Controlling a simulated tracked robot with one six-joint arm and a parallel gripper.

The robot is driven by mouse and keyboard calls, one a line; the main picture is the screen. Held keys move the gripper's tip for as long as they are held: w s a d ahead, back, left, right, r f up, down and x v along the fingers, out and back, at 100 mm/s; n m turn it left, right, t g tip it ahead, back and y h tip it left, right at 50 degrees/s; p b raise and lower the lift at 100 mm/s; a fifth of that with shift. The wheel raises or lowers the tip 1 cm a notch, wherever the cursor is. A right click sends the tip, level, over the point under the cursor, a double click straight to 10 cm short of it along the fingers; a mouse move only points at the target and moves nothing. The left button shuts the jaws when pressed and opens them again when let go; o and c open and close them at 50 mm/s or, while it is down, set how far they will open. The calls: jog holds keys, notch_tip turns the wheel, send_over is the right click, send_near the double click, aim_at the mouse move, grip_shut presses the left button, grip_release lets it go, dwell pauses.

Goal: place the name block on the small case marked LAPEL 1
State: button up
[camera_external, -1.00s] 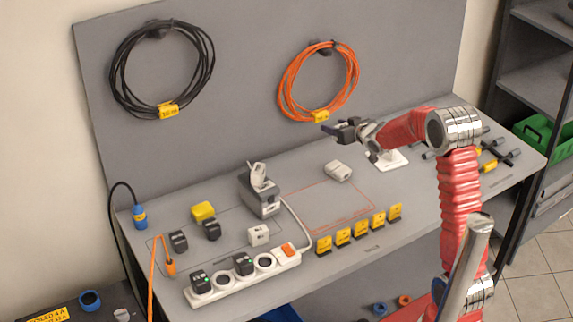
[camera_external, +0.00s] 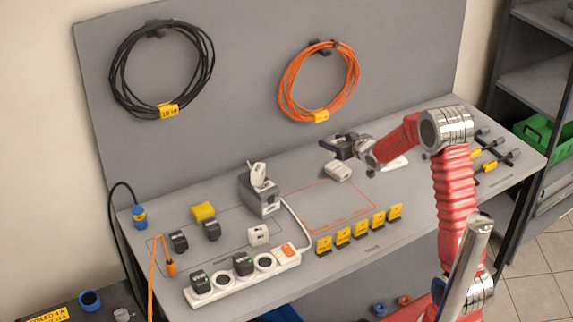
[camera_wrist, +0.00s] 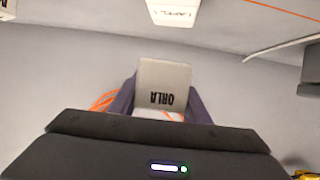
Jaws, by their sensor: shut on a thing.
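The name block (camera_wrist: 162,86), a pale grey block lettered ORLA, sits between the two dark fingers of my gripper in the wrist view. My gripper (camera_external: 333,143) is shut on it, above the bench. The block cannot be made out in the external view. The small white case (camera_external: 338,172) lies on the bench just below my gripper.
A grey charger-like unit (camera_external: 260,196) stands left of the case. A row of yellow tags (camera_external: 342,237) stands at the bench front, and a white power strip (camera_external: 245,280) lies front left. An orange cable coil (camera_external: 281,90) hangs on the back panel. An orange-outlined area is clear.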

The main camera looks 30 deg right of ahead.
aim_at(332, 162)
jog(key=shift+f, duration=0.8)
jog(key=shift+f, duration=0.15)
jog(key=shift+f, duration=1.75)
jog(key=o, duration=1)
jog(key=shift+o, duration=0.2)
jog(key=v, duration=1.2)
jog(key=shift+s+r, duration=0.1)
